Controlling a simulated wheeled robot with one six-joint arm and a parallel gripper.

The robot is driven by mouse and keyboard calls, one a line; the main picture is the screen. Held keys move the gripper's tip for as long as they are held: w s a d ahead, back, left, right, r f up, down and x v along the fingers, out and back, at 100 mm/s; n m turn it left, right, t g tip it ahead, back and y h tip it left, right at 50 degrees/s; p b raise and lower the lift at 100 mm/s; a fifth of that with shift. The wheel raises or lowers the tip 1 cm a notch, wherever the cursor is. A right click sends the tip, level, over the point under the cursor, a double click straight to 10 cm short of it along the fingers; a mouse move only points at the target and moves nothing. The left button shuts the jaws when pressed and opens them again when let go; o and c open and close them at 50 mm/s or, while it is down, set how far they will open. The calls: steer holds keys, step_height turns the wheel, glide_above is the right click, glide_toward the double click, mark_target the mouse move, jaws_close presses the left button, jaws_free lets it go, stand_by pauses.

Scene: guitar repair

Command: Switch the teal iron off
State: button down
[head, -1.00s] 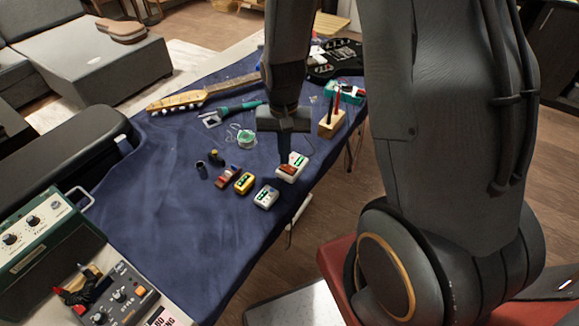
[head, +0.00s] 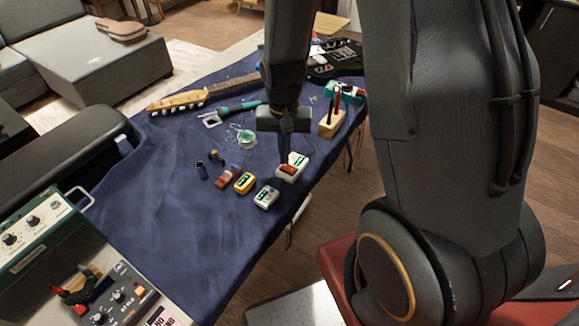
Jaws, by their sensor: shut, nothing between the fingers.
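The teal-handled iron (head: 238,107) lies on the blue cloth, left of my arm, its tip end toward a small pale square piece. A small white box (head: 297,161) with a green-marked face and an orange-red rocker-like part (head: 288,169) sits near the cloth's right edge. My gripper (head: 284,160) points down and is shut and empty. Its fingertips are at the white box, next to the red part; I cannot tell whether they touch it. The fingers hide part of the box. Whether the red part is on or off is too small to tell.
A yellow box (head: 245,183), another white box (head: 266,197) and a red-brown piece (head: 228,176) stand left of my gripper. A solder spool (head: 246,138) lies behind. A wooden block (head: 331,123) holding tools stands at right. The cloth's front left is clear.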

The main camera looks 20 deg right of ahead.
steer(key=shift+f+b, duration=0.35)
steer(key=shift+f, duration=0.35)
stand_by(0.5)
step_height(320, 180, up, 7)
steer(key=p, duration=0.6)
stand_by(0.7)
steer(key=s+r+n+t+b, duration=0.1)
steer(key=s+r+n, duration=0.3)
steer(key=s+r, duration=0.5)
steer(key=shift+s+r+n, duration=0.25)
steer(key=shift+r+n, duration=0.15)
steer(key=shift+r, duration=0.5)
